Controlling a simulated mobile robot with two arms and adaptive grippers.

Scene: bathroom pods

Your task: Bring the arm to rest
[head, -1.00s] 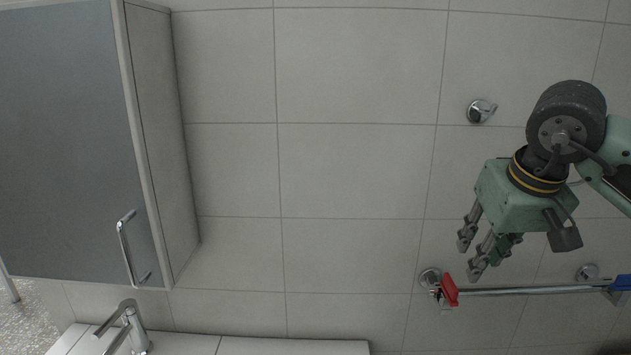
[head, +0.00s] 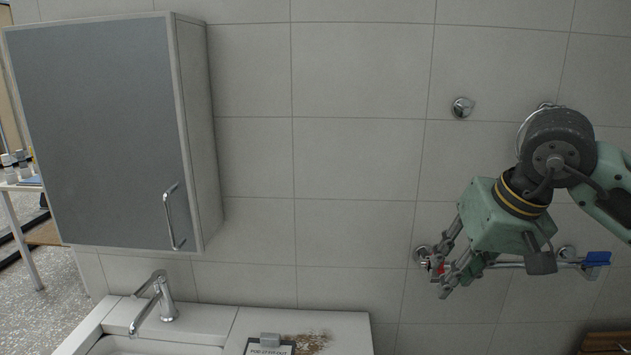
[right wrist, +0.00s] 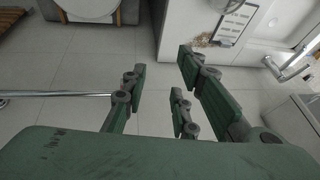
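My right gripper (head: 448,270) hangs on the right side of the head view, pointing down and left, in front of the wall rail. In the right wrist view its green fingers (right wrist: 160,88) are spread apart, with nothing between them and tiled floor beyond. My right arm (head: 612,200) comes in from the right edge, bent at a dark round joint. In the head view the fingers cover part of the rail's left end; I cannot tell whether they touch it. My left gripper and arm are not in view.
A chrome rail (head: 510,264) with a blue clip (head: 597,259) and a partly hidden red clip is on the tiled wall. A grey-fronted cabinet (head: 110,130) hangs at left, above the faucet (head: 157,298). A clipboard (head: 270,346) lies beside a brown patch (head: 312,341) on the counter.

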